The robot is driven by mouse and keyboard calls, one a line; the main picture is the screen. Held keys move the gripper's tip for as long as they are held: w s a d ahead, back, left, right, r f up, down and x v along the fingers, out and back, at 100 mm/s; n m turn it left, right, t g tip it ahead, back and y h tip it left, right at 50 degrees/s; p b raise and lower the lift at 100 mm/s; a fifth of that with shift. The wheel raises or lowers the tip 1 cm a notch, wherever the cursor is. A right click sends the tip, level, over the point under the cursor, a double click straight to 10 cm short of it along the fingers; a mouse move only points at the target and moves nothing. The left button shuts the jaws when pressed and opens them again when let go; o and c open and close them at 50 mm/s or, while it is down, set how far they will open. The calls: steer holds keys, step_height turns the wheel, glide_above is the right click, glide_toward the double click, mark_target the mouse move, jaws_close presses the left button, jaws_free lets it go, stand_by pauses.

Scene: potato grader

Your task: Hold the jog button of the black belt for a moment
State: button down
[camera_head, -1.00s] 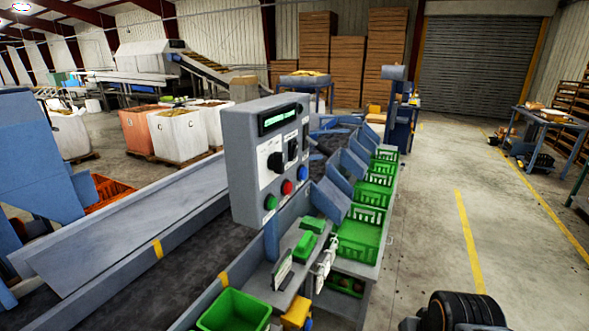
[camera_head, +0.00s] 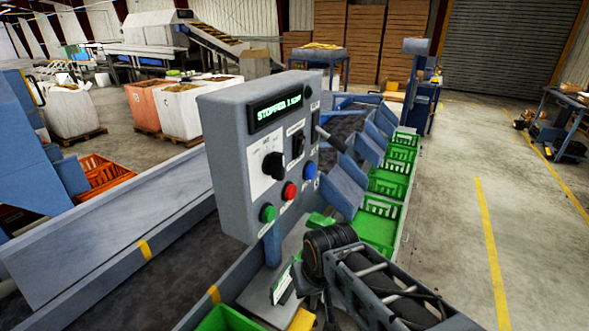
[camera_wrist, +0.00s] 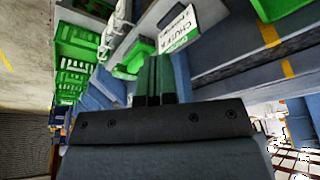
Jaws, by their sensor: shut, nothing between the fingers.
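The grey control box (camera_head: 228,150) stands over the black belt (camera_head: 190,245). Its face carries a green button (camera_head: 267,213), a red button (camera_head: 289,191) and a blue button (camera_head: 310,170); their labels are too small to read, so I cannot tell which one is jog. A lit green display (camera_head: 278,112) seems to start with "STOPPED". A black knob (camera_head: 273,166) sits above the buttons. In the wrist view my gripper (camera_wrist: 154,65) is shut and empty, its fingers apart from the buttons. In the head view my arm is right of the box; the fingertips are not clear there.
Green crates (camera_head: 378,207) line the right side of the belt. A green bin (camera_head: 228,318) is at the bottom, near a white sign (camera_head: 283,283), also seen in the wrist view (camera_wrist: 178,22). Open floor (camera_head: 450,230) with yellow lines lies to the right.

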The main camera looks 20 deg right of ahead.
steer(key=shift+d, duration=0.2)
steer(key=w+d+r+m+y+p, duration=0.3)
steer(key=w+m+y, duration=0.5)
steer(key=m, duration=0.8)
steer(key=w+d+r+m+t+y, duration=0.1)
steer(key=d+r+m+t, duration=0.3)
steer(key=d, duration=0.4)
steer(key=w+d+r+m+t+y, duration=0.2)
steer(key=d+r+m+t+y, duration=0.1)
steer(key=d+m, duration=0.4)
steer(key=d+r+t, duration=0.1)
steer(key=d+t, duration=0.1)
steer(key=shift+w+d+r+m+t, duration=0.15)
steer(key=shift+w+r+m+t, duration=0.15)
steer(key=shift+r+t, duration=0.1)
steer(key=shift+w, duration=0.1)
